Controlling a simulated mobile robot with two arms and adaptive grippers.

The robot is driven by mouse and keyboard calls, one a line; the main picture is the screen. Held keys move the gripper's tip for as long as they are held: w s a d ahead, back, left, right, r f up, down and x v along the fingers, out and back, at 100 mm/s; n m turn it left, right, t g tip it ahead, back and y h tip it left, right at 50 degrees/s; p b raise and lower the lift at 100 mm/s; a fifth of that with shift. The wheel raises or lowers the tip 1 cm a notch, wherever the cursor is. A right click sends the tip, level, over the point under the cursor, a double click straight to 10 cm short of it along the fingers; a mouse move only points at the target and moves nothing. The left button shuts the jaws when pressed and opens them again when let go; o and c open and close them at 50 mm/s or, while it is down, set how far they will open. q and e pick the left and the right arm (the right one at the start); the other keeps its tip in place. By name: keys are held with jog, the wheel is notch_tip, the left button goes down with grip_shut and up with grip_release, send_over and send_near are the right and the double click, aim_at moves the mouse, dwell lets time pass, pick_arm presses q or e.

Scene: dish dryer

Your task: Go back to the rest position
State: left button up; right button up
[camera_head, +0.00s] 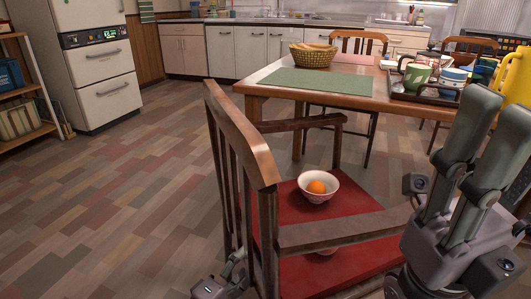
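My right gripper (498,108) is large in the foreground at the right. Its two grey fingers point up and stand apart, and I see nothing between them. My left gripper (222,285) shows only in part at the bottom edge, low beside the wooden chair. Its fingers are too small and cut off to tell their state. A patterned bowl (317,198) with an orange (316,187) in it stands on the red seat of the chair (262,160). Neither gripper visibly touches the bowl.
The chair's armrest lies close to my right gripper. Behind is a wooden table (392,100) with a green mat (322,82), a basket (313,56) and a tray (400,94) of cups. A yellow jug (516,80) is at the right. Open floor is at left.

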aim_at(257, 253)
pick_arm(q)
jog(key=shift+x, duration=2.75)
jog(key=shift+s+d, duration=0.2)
